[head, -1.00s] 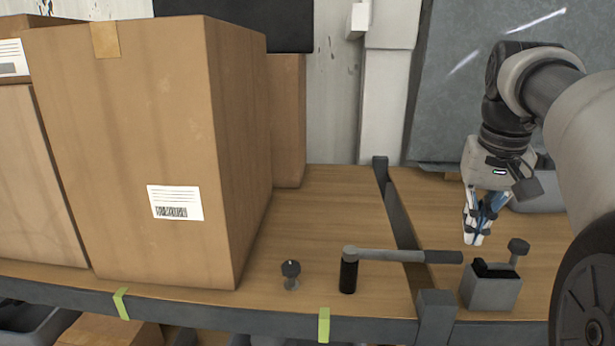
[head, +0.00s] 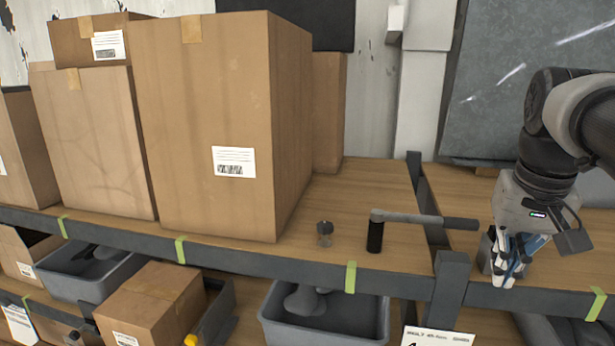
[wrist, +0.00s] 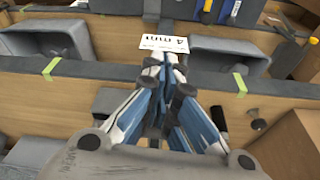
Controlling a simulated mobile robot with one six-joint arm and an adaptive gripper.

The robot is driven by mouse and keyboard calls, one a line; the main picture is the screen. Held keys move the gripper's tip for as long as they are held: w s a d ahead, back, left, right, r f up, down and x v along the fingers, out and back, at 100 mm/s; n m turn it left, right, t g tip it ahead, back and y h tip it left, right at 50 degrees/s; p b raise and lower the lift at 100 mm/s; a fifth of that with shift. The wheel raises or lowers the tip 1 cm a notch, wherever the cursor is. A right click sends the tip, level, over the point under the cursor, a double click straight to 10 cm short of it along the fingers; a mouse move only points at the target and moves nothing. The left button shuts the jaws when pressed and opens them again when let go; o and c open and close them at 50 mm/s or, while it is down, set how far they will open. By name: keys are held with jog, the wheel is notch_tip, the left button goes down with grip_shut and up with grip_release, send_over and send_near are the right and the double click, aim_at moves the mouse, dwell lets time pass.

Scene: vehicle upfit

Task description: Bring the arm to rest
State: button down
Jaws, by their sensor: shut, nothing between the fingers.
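My gripper (head: 511,272) is at the right of the head view, pointing down in front of the shelf's front edge. Its blue and white fingers are shut with nothing between them. In the wrist view the closed fingers (wrist: 160,110) fill the middle, with a white label card (wrist: 150,43) beyond their tips. In the head view my gripper partly hides a small grey block (head: 486,252) on the shelf.
A crank-like tool with a black grip (head: 375,236) and a small knob (head: 324,233) stand on the wooden shelf (head: 375,185). Large cardboard boxes (head: 205,130) fill the left. Grey bins (head: 335,325) sit on the lower shelf. A dark post (head: 447,285) stands left of my gripper.

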jog(key=s+a+f+n+b, duration=0.1)
jog(key=s+a+f+b, duration=0.4)
jog(key=f, duration=0.8)
jog(key=s+a+f+n+t+b, duration=0.1)
jog(key=s+a+f+b, duration=0.4)
jog(key=f+b, duration=0.6)
jog(key=s+a+f+n+t+y+b, duration=0.1)
jog(key=s+a+f+b, duration=0.5)
jog(key=f, duration=1)
jog(key=shift+s+f+n+b, duration=0.35)
jog(key=shift+s+n+b, duration=0.4)
jog(key=shift+b, duration=0.3)
